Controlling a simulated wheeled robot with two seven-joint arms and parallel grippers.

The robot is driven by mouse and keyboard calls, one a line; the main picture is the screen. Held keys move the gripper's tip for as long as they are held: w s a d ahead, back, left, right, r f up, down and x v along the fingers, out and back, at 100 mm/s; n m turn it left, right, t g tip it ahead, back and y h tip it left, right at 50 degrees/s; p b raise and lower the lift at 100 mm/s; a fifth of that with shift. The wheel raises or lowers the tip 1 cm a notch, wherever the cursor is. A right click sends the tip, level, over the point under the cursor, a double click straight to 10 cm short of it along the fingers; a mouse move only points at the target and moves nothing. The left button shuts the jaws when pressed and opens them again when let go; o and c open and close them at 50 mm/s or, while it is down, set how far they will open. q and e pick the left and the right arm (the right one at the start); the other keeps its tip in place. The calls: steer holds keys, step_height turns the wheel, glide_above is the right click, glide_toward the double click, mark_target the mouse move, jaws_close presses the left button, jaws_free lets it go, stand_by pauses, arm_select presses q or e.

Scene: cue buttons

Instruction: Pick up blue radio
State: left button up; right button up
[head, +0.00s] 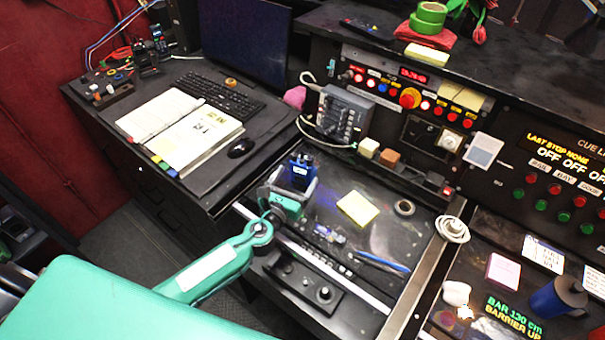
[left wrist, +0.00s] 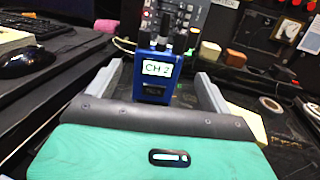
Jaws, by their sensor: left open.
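The blue radio (head: 298,170) stands upright on the dark desk, with black knobs and an antenna on top. In the left wrist view the radio (left wrist: 154,80) shows a white label reading "CH 2". My left gripper (head: 292,185) is open, with one grey finger on each side of the radio. The radio's base is partly hidden behind the gripper body. My right gripper is not in view.
A yellow note pad (head: 358,208) and a blue pen (head: 383,262) lie right of the radio. A grey intercom box (head: 345,115) with a cable stands behind it. An open binder (head: 185,130) and a mouse (head: 240,147) lie left. A button panel (head: 420,98) rises at the back.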

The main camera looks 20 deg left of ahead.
mark_target(300, 168)
arm_select(q)
steer(key=shift+w+r, duration=0.15)
steer(key=shift+w, duration=0.3)
steer(key=shift+w+d+p, duration=0.15)
steer(key=shift+w+p, duration=0.3)
steer(key=shift+w, duration=0.75)
steer(key=shift+w+d+p, duration=0.1)
steer(key=shift+w+p, duration=0.35)
steer(key=shift+w, duration=0.7)
steer(key=shift+r, duration=0.1)
steer(key=c, duration=1.2)
